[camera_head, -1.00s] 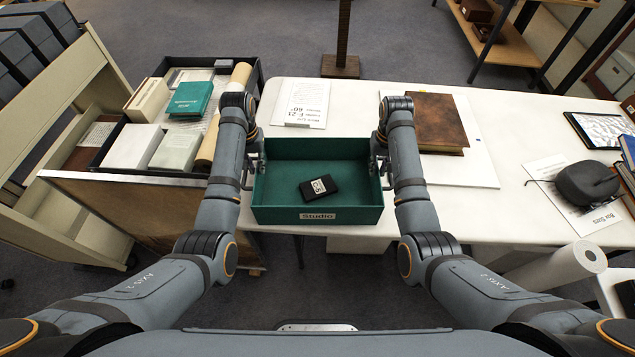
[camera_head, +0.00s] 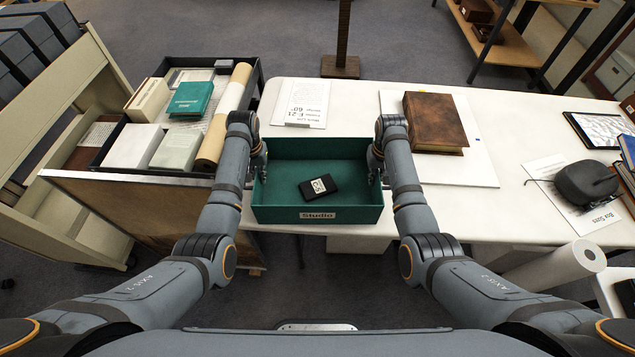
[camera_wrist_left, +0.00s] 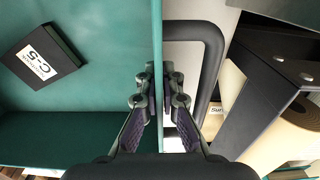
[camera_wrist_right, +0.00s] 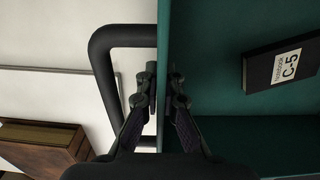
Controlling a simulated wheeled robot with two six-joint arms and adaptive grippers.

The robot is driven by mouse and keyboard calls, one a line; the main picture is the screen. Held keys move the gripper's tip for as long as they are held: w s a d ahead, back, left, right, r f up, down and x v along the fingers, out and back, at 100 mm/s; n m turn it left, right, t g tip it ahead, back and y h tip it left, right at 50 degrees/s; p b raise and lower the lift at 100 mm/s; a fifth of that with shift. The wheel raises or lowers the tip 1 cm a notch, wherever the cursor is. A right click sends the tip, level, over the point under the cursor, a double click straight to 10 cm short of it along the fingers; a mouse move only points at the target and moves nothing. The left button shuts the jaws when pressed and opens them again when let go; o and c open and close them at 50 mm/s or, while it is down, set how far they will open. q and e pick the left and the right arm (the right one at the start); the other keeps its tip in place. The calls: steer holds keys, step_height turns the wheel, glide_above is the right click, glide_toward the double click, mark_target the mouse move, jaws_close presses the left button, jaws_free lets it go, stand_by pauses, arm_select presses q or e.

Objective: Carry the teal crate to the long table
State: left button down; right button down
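The teal crate (camera_head: 290,213), labelled "Studio", is open-topped and looks level at the front edge of the long white table (camera_head: 480,215). I cannot tell whether it rests there or is held above it. A black box marked C-5 (camera_head: 318,187) lies inside. My left gripper (camera_head: 261,165) straddles the crate's left wall; in the left wrist view its fingertips (camera_wrist_left: 159,78) are closed against both sides of the wall. My right gripper (camera_head: 374,165) does the same on the right wall, its fingertips (camera_wrist_right: 161,80) pressed close. Black loop handles (camera_wrist_left: 215,50) show outside the walls.
A dark tray (camera_head: 258,85) of boxes and rolls stands on a cart at the left. A brown book (camera_head: 436,122) lies on a white board right of the crate. A paper sheet (camera_head: 301,104) lies behind it. A dark grey object (camera_head: 585,183) sits farther right.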

arm_select(q)
steer(key=shift+w+r, duration=0.1)
steer(key=shift+r, duration=0.1)
arm_select(e)
steer(key=shift+w+r, duration=0.1)
steer(key=shift+r, duration=0.1)
